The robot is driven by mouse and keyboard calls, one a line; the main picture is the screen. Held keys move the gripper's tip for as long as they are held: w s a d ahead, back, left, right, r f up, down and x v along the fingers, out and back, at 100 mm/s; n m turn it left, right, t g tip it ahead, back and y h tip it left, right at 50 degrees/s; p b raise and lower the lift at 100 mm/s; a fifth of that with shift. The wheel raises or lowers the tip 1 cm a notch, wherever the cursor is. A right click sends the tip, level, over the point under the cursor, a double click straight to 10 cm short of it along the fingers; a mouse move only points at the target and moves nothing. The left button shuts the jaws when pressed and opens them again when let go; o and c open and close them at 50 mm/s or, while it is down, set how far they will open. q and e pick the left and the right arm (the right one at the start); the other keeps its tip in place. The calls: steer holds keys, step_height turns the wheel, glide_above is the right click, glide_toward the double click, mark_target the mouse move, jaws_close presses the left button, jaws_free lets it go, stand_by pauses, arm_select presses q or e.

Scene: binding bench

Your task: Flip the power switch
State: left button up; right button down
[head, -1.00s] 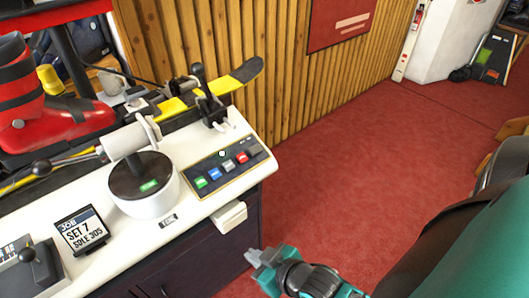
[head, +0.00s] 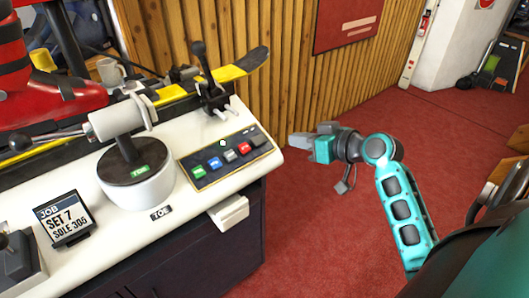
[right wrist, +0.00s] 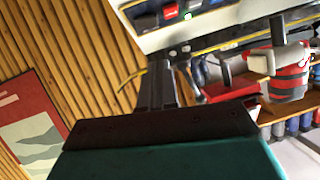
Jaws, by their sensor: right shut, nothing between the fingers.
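A dark control panel (head: 226,160) sits at the right end of the white bench top. It carries a row of green, blue, white and red buttons, and a dark switch-like piece (head: 257,140) at its right end; I cannot read its label or position. The panel also appears, cut off, at the top of the right wrist view (right wrist: 166,18). My right gripper (head: 291,142) is shut and empty, off the bench's right end, apart from the panel. Its fingers show in the right wrist view (right wrist: 158,85). My left gripper is out of view.
A black lever fixture (head: 209,82) stands behind the panel, by a yellow ski (head: 233,70). A white clamp with a round base (head: 137,185) stands left of the panel. A wood-slat wall (head: 280,65) rises behind. Red floor (head: 330,235) lies open to the right.

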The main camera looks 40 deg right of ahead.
steer(key=shift+r, duration=0.2)
steer(key=shift+w, duration=0.1)
glide_toward(254, 142)
steer(key=w+r, duration=0.2)
steer(key=w, duration=0.1)
steer(key=w+f+b, duration=0.1)
steer(key=w+a+f, duration=0.1)
steer(key=f, duration=0.1)
steer(key=shift+f+b, duration=0.1)
steer(key=shift+b, duration=0.25)
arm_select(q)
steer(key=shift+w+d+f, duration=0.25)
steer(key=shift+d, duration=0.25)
arm_select(e)
steer(key=shift+w+f, duration=0.15)
steer(key=shift+f, duration=0.3)
